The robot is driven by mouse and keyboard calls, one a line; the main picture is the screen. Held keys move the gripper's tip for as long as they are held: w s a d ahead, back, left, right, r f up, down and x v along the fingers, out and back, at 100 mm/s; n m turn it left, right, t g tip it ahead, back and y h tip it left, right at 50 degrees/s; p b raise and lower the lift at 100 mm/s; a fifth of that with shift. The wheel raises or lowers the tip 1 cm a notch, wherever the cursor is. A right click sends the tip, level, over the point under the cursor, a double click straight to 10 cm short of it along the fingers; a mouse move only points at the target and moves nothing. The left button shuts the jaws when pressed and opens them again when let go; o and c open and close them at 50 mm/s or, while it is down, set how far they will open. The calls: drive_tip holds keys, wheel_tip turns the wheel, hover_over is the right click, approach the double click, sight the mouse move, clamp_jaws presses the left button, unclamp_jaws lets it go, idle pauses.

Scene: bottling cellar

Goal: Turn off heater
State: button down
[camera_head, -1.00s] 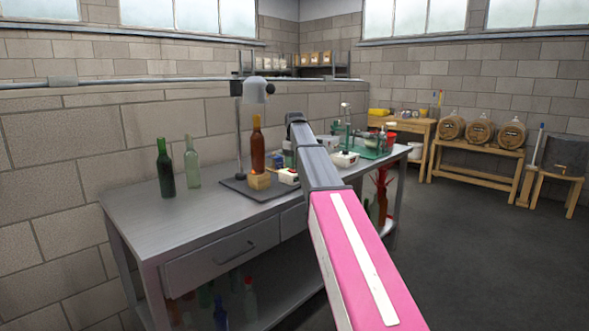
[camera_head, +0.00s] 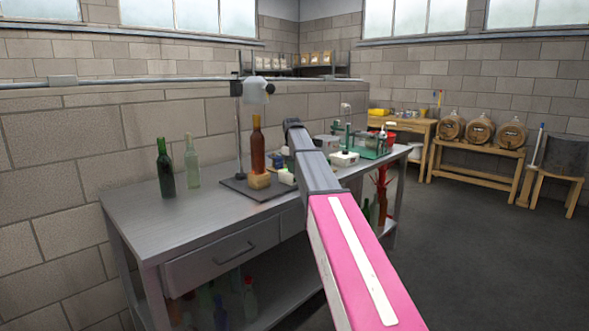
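A heater with a pale head (camera_head: 255,91) is clamped to an upright stand on the metal workbench (camera_head: 140,213). Its head hangs just above an amber bottle (camera_head: 257,150). The bottle stands upright on a small wooden block (camera_head: 259,181) on the stand's dark base plate (camera_head: 240,190). A small white box (camera_head: 287,177) sits at the plate's right edge, partly hidden by my arm. I cannot make out a switch on it. My pink and grey arm reaches over the bench just right of the heater. My gripper does not show; the arm hides its own far end.
A dark green bottle (camera_head: 165,170) and a clear bottle (camera_head: 192,164) stand left of the heater. A second white box (camera_head: 344,158) and a green rack (camera_head: 372,146) are right of my arm. The bench's front left top is bare. Barrels (camera_head: 480,129) stand at the far right.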

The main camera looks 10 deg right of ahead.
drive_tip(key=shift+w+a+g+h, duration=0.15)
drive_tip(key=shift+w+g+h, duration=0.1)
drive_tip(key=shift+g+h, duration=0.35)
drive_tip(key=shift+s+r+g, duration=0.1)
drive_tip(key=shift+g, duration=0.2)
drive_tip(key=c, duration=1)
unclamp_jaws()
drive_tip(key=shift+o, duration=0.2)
